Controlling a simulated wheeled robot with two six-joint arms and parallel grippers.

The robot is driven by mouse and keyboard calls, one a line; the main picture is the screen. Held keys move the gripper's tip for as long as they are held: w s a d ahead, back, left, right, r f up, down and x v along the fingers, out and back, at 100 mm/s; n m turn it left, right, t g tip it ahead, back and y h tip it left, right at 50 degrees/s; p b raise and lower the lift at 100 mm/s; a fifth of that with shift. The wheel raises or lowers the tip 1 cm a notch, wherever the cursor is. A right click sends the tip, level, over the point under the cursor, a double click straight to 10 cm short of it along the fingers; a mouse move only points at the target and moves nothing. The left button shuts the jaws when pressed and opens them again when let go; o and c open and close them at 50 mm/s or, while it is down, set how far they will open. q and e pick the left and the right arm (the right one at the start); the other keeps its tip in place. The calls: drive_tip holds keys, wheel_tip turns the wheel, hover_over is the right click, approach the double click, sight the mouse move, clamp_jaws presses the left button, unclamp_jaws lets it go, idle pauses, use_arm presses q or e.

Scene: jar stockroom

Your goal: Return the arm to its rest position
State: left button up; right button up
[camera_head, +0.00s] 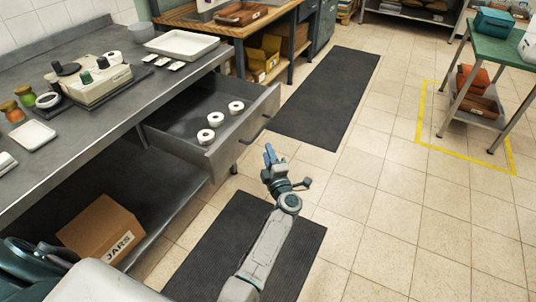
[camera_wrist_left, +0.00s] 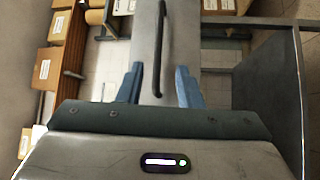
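My left gripper (camera_head: 270,154) is over the floor, just in front of the pulled-out drawer (camera_head: 190,150) and near its dark handle (camera_head: 258,128). In the left wrist view the two blue fingers (camera_wrist_left: 159,70) stand apart with nothing gripped. The dark handle (camera_wrist_left: 162,45) appears between them in the picture, on the grey drawer front. In the head view a small gap shows between fingertips and handle. Three white ring-shaped items (camera_head: 215,119) lie in the drawer. My right gripper is in neither view.
The grey counter (camera_head: 105,130) carries a white tray (camera_head: 182,44), jars (camera_head: 25,96) and a caddy (camera_head: 95,82). A box marked JARS (camera_head: 100,228) sits on the lower shelf. A green table (camera_head: 500,50) stands at the right. Dark mats (camera_head: 318,95) lie on the floor; tiles between are clear.

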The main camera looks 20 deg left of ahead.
use_arm(q)
drive_tip(key=s+d+f+m+g+h+p, duration=0.2)
drive_tip(key=s+f+m+h, duration=0.4)
drive_tip(key=s+f+m, duration=0.65)
drive_tip(key=s+d+f+m+g+h+p, duration=0.15)
drive_tip(key=s+f+m+h, duration=0.55)
drive_tip(key=f, duration=1.1)
drive_tip(key=s+a+f+m+g, duration=0.1)
drive_tip(key=s+a+f+g, duration=0.1)
drive_tip(key=s, duration=0.9)
drive_tip(key=s+a+f+m+g, duration=0.2)
drive_tip(key=s+f, duration=0.5)
drive_tip(key=s, duration=0.4)
drive_tip(key=s+a+f+m+g+y+p, duration=0.1)
drive_tip(key=s+f+g, duration=0.4)
drive_tip(key=s, duration=0.6)
drive_tip(key=a+m+g, duration=0.1)
drive_tip(key=a, duration=0.1)
drive_tip(key=shift+a, duration=0.3)
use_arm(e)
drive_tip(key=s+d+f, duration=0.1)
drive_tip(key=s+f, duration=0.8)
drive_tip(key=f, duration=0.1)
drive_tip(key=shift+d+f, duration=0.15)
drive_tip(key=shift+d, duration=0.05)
use_arm(q)
drive_tip(key=shift+s, duration=0.1)
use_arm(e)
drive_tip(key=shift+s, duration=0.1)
